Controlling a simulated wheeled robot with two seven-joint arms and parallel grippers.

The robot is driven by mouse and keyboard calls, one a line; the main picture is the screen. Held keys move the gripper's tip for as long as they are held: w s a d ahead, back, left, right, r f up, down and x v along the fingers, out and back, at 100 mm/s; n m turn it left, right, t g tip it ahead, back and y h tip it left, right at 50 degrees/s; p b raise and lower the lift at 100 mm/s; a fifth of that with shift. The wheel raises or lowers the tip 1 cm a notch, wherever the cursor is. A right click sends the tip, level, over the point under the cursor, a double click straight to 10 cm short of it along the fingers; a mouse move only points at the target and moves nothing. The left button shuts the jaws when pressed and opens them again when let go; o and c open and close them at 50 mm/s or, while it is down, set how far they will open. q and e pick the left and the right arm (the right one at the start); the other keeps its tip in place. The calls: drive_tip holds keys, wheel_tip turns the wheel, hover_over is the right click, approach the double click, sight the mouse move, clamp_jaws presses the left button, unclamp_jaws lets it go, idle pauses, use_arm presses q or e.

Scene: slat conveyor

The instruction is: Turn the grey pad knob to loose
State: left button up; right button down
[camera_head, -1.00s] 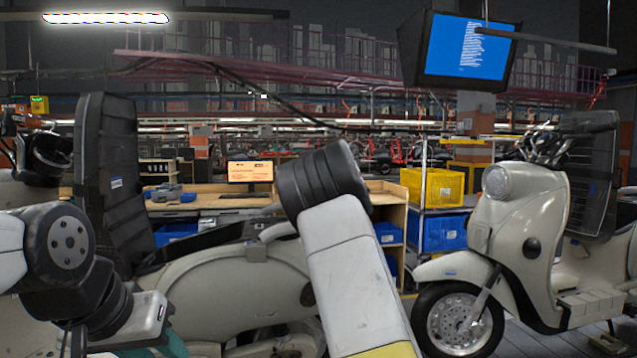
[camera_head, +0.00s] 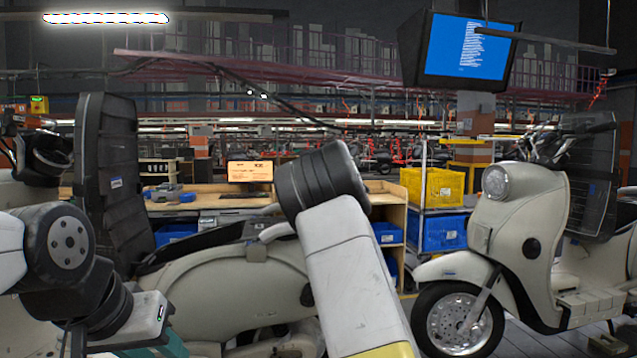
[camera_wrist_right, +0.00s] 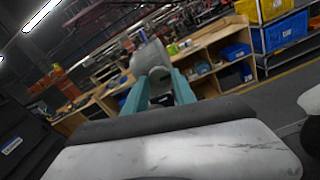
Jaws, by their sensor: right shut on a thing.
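My right gripper (camera_wrist_right: 160,92) shows in the right wrist view with its two teal fingers on either side of a rounded light-grey part, apparently the grey pad knob (camera_wrist_right: 150,59). The fingers are shut on it. Its setting cannot be read, and a dark area shows just below it between the fingers. In the head view my right arm covers its own gripper and the knob. My left arm comes in at the lower left of the head view. A teal piece of the left gripper (camera_head: 163,348) shows at the bottom edge; its fingertips are not visible.
A cream scooter (camera_head: 225,285) with a dark seat stands behind my right arm. Another scooter (camera_head: 530,210) stands at the right. A tall black panel (camera_head: 108,170) is at the left. Behind are a wooden workbench (camera_head: 397,212), a yellow crate (camera_head: 445,187) and a blue bin (camera_head: 443,233).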

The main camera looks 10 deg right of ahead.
idle(0.6)
drive_tip(key=c, duration=1)
unclamp_jaws()
drive_tip(key=s, duration=0.7)
drive_tip(key=shift+s, duration=0.4)
